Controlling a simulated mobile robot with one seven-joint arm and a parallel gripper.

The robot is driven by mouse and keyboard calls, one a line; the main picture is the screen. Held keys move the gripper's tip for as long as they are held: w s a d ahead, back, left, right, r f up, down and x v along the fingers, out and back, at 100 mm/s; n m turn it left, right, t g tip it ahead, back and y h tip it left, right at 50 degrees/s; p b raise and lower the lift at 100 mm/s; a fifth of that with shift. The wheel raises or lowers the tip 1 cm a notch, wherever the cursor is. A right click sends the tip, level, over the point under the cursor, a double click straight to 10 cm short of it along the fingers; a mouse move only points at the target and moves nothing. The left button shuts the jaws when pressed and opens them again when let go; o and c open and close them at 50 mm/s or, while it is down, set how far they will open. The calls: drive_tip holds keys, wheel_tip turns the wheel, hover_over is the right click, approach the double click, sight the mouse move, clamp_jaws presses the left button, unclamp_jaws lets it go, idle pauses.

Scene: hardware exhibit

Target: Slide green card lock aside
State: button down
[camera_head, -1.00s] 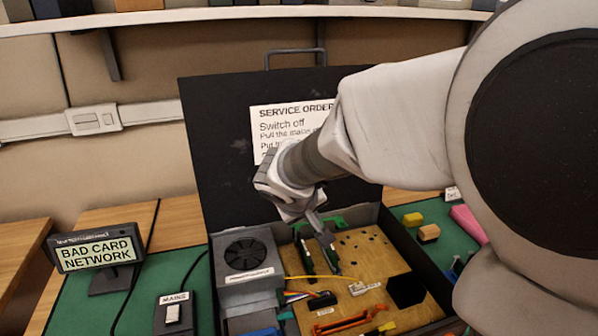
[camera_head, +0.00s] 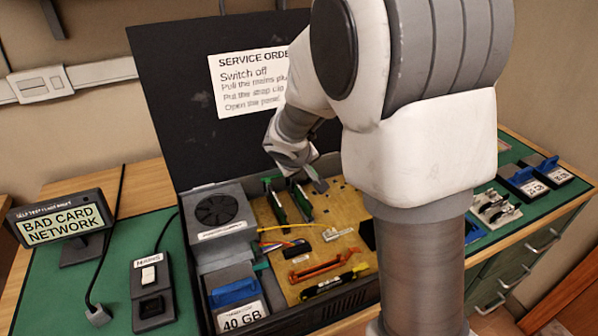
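The open black computer case (camera_head: 185,165) holds a tan board (camera_head: 315,235). Two upright green cards stand near the board's back edge, a left card (camera_head: 274,203) and a right card (camera_head: 302,203). A small green piece (camera_head: 268,180) shows at the back top of the left card. Which green part is the card lock is not clear. My gripper (camera_head: 318,182) points down just right of the right card's top, very close to it. Contact cannot be made out. Its fingers are small and partly hidden by my wrist, so their opening cannot be judged.
A fan unit (camera_head: 215,212) stands left of the cards. A yellow wire (camera_head: 280,228) and an orange slot (camera_head: 320,268) lie in front. The black lid stands upright behind. A mains switch (camera_head: 150,280) and display (camera_head: 65,225) are at left. My arm blocks the case's right side.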

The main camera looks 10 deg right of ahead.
drive_tip(key=shift+w+d, duration=0.15)
drive_tip(key=shift+d, duration=0.55)
drive_tip(key=shift+w+d, duration=0.1)
drive_tip(key=shift+d, duration=0.55)
drive_tip(key=shift+a+b, duration=0.1)
drive_tip(key=shift+b, duration=0.2)
